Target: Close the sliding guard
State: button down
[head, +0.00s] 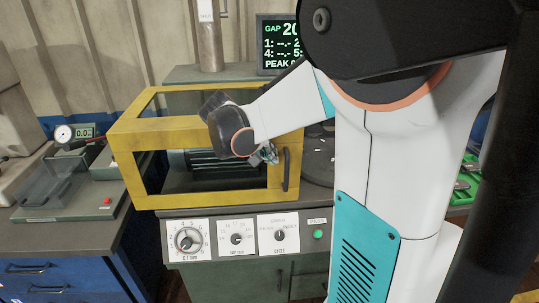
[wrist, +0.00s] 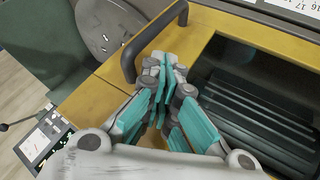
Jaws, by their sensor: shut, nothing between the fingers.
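The sliding guard (head: 140,134) is a yellow box frame with clear windows on the machine in the head view. It covers the machine's left part, and its yellow front panel also shows in the wrist view (wrist: 92,99). A black bar handle (head: 286,170) stands upright near the guard's right edge; it shows in the wrist view (wrist: 131,56) too. My gripper (head: 270,154) is shut and empty, just left of the handle in the head view. In the wrist view the fingertips (wrist: 163,68) are close beside the handle; I cannot tell whether they touch it.
A dark round plate (head: 319,158) lies right of the guard, partly hidden by my arm. Below are the control dials (head: 236,239) and a green button (head: 318,234). A gauge fixture (head: 70,190) stands at left. A display (head: 279,43) is behind.

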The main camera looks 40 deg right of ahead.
jog(key=s+d+p, duration=0.1)
jog(key=s+d, duration=0.9)
jog(key=d, duration=0.4)
jog(key=s+d+p, duration=0.1)
jog(key=s+d, duration=1)
jog(key=d, duration=0.4)
jog(key=s+d+p, duration=0.1)
jog(key=s+d, duration=0.9)
jog(key=d, duration=0.4)
jog(key=shift+s+d, duration=0.2)
jog(key=shift+s, duration=0.1)
